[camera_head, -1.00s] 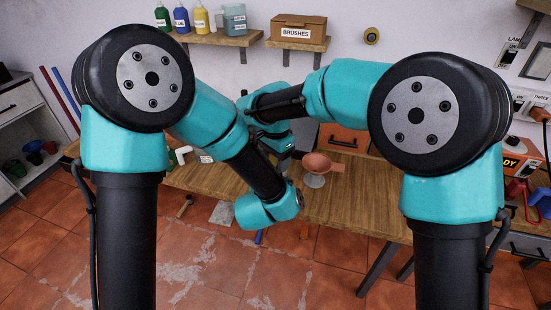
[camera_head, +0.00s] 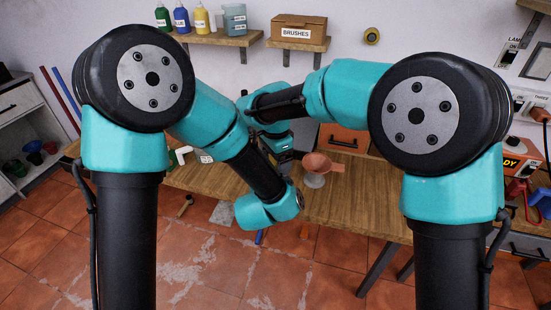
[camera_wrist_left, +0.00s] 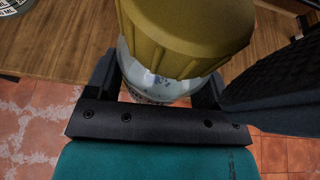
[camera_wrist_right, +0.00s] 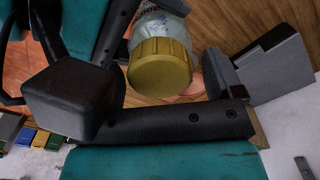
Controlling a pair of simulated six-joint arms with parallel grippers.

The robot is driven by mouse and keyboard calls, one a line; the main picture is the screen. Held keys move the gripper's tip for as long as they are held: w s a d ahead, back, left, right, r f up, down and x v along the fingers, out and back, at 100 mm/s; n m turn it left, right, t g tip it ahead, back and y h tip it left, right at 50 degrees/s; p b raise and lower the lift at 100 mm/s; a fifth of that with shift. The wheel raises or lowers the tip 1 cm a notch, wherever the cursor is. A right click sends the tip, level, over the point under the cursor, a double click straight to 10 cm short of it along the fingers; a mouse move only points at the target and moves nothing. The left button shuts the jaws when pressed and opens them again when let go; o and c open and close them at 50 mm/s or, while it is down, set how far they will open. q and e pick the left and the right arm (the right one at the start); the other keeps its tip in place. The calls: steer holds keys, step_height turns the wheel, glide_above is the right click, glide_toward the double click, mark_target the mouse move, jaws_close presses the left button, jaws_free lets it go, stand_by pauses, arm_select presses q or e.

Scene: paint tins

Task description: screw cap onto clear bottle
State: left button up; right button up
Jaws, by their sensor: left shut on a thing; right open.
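The clear bottle (camera_wrist_left: 150,82) is held in my left gripper (camera_wrist_left: 150,95), which is shut on it. The gold ribbed cap (camera_wrist_left: 185,30) sits at the bottle's mouth; how tightly it is seated I cannot tell. In the right wrist view the cap (camera_wrist_right: 160,68) lies between the spread fingers of my right gripper (camera_wrist_right: 165,85), with the bottle (camera_wrist_right: 158,25) beyond it. My right gripper is open, with a gap visible beside the cap. In the head view my right gripper (camera_head: 284,155) is small and partly covered; the bottle and cap are hidden behind my arms.
A copper-coloured funnel (camera_head: 320,162) stands in a clear vessel on the wooden bench (camera_head: 350,200). A white pipe piece (camera_head: 180,155) lies at the bench's left. Shelves at the back hold paint bottles (camera_head: 200,18) and a brushes box (camera_head: 298,27). The bench's right middle is clear.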

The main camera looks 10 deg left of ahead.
steer(key=shift+r, duration=0.1)
steer(key=shift+r, duration=2.15)
steer(key=shift+c, duration=0.4)
